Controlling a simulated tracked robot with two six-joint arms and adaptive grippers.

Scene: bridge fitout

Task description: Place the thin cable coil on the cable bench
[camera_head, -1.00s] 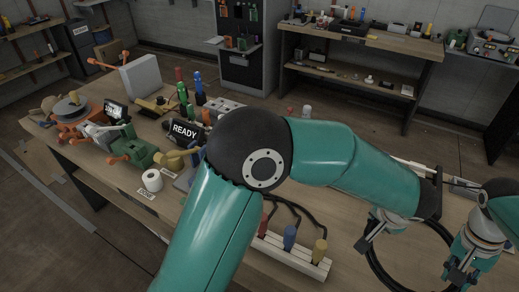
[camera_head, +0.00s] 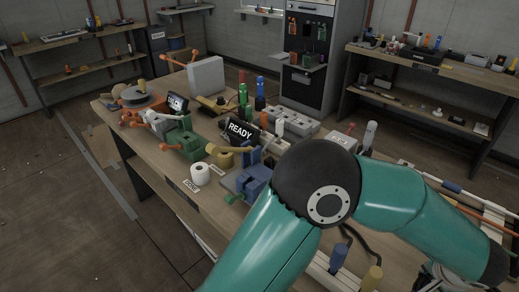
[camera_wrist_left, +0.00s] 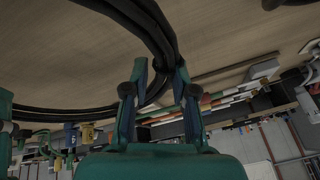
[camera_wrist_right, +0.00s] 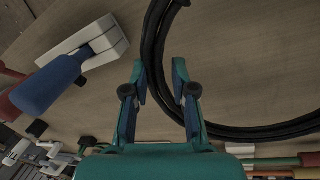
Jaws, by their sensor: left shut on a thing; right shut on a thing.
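A black cable coil, which I take as the thin cable coil, shows in the left wrist view (camera_wrist_left: 150,22) and the right wrist view (camera_wrist_right: 154,45). My left gripper (camera_wrist_left: 161,78) is shut on one part of its loop. My right gripper (camera_wrist_right: 159,72) is shut on another part. A wooden surface lies behind the coil in both wrist views; I cannot tell the gap. I cannot tell which bench is the cable bench.
The near wooden bench (camera_head: 170,190) carries a READY display (camera_head: 240,130), a white roll (camera_head: 200,174), a green device (camera_head: 182,140) and blue and yellow plugs (camera_head: 372,278). Shelved benches stand at the back left (camera_head: 75,38) and back right (camera_head: 420,57).

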